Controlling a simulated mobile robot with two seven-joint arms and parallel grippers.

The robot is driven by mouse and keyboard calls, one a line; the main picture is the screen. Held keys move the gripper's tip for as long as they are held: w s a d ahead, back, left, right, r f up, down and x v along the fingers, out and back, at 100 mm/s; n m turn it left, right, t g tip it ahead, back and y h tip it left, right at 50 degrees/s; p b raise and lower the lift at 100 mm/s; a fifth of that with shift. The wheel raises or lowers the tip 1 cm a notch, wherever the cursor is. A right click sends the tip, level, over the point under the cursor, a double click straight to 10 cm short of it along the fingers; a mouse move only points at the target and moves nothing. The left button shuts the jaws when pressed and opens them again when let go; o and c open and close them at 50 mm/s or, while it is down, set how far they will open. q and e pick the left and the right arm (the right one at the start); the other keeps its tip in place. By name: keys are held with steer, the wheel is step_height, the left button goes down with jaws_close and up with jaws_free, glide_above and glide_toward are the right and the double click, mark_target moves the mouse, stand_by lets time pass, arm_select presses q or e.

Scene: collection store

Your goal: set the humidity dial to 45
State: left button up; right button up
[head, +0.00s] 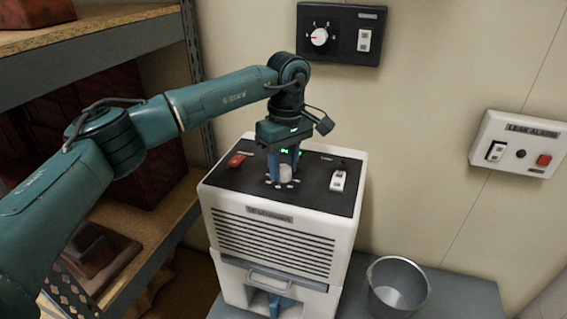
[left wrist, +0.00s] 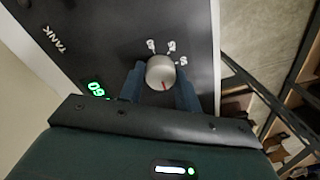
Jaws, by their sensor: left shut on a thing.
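The humidity dial is a round light-grey knob (head: 285,172) on the black top panel of a white dehumidifier (head: 275,222). In the left wrist view the knob (left wrist: 158,70) has a red pointer mark on the side facing my gripper. Number labels ring it, too blurred to read surely. My left gripper (head: 284,165) points down, its two blue fingers shut on the knob, one on each side; the fingers also show in the left wrist view (left wrist: 160,84). A green display (left wrist: 97,89) beside the knob appears to read 60. My right gripper is not in view.
A wall panel (head: 342,35) carries another dial. A leak alarm box (head: 520,143) is on the right wall. A metal bucket (head: 398,288) stands right; wooden shelves (head: 95,35) stand left.

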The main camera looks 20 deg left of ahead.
arm_select(q)
steer(key=n, duration=0.3)
steer(key=shift+n, duration=0.3)
steer(key=n, duration=0.2)
steer(key=shift+n, duration=0.4)
steer(key=n, duration=0.2)
steer(key=shift+n+h+p, duration=0.3)
steer(key=shift+p, duration=0.05)
steer(key=n, duration=0.4)
steer(key=shift+a+n, duration=0.1)
steer(key=shift+n, duration=0.2)
steer(key=n, duration=1.2)
steer(key=shift+s+t, duration=0.1)
steer(key=shift+t, duration=0.2)
steer(key=shift+n, duration=0.4)
steer(key=o, duration=1)
steer(key=shift+c, duration=0.2)
